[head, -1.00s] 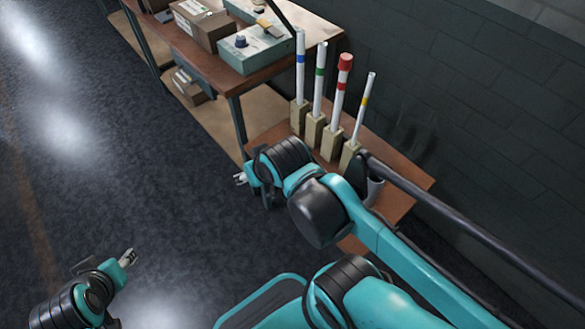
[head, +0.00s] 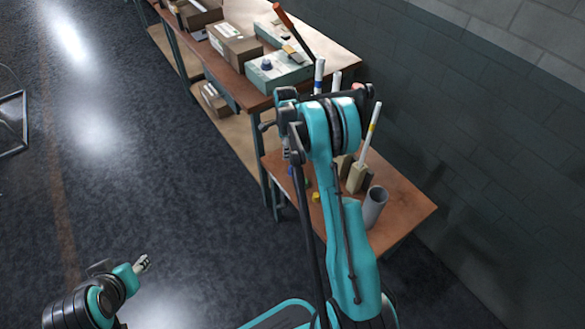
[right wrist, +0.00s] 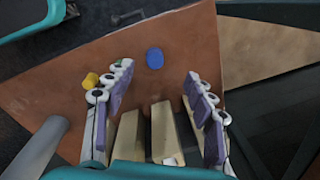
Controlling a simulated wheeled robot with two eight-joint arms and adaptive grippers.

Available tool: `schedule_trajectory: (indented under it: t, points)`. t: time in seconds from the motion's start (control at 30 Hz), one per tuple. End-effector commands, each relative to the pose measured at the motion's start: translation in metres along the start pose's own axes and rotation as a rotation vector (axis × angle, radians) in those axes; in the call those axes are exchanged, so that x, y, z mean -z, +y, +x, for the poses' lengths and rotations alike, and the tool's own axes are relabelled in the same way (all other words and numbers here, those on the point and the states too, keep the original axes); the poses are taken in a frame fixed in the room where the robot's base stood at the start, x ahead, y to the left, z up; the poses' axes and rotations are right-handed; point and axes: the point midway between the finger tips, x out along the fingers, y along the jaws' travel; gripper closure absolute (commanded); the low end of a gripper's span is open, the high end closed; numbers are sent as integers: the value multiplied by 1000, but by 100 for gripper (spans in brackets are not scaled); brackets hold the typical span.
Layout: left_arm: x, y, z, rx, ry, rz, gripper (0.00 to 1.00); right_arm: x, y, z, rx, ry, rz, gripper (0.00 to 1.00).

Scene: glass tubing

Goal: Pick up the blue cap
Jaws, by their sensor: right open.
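The blue cap (right wrist: 154,57) lies on the small brown table (right wrist: 190,40), seen in the right wrist view. In the head view a small bit of it (head: 290,170) shows beside my right arm. My right gripper (right wrist: 156,75) is open above the table, with nothing between its fingers. In the wrist view the cap appears between and just beyond the fingertips, apart from both. In the head view my right arm mostly hides this gripper. My left gripper (head: 143,262) hangs over the floor at lower left, far from the cap; its jaw opening is unclear.
A yellow cap (right wrist: 90,80) and a partly hidden green cap (right wrist: 118,63) are by the left finger. Wooden blocks (right wrist: 165,130) and a grey cylinder (right wrist: 35,145) stand nearby. A workbench (head: 345,62) with boxes is behind.

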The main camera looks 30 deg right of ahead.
Motion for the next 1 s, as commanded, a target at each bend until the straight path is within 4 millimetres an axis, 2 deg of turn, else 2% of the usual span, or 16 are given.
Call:
schedule_trajectory:
  t: [0.03,0.1,0.2,0.43,0.67,0.87,1.0]
  points:
    - [2,0,-3,0,0,0,56,6,-5,17,-18,4,64,45]
    - [3,0,-5,0,0,0,56,13,-8,37,-37,9,141,45]
    - [4,0,-6,0,0,0,56,19,-10,55,-56,15,212,45]
    - [0,0,0,0,0,0,56,23,-8,85,-66,19,253,45]
    - [-7,0,10,0,0,0,56,25,-3,107,-65,19,251,45]
    - [-16,0,23,0,0,0,56,27,3,138,-64,19,250,45]
    - [-17,0,24,0,0,0,56,27,4,143,-64,19,249,45]
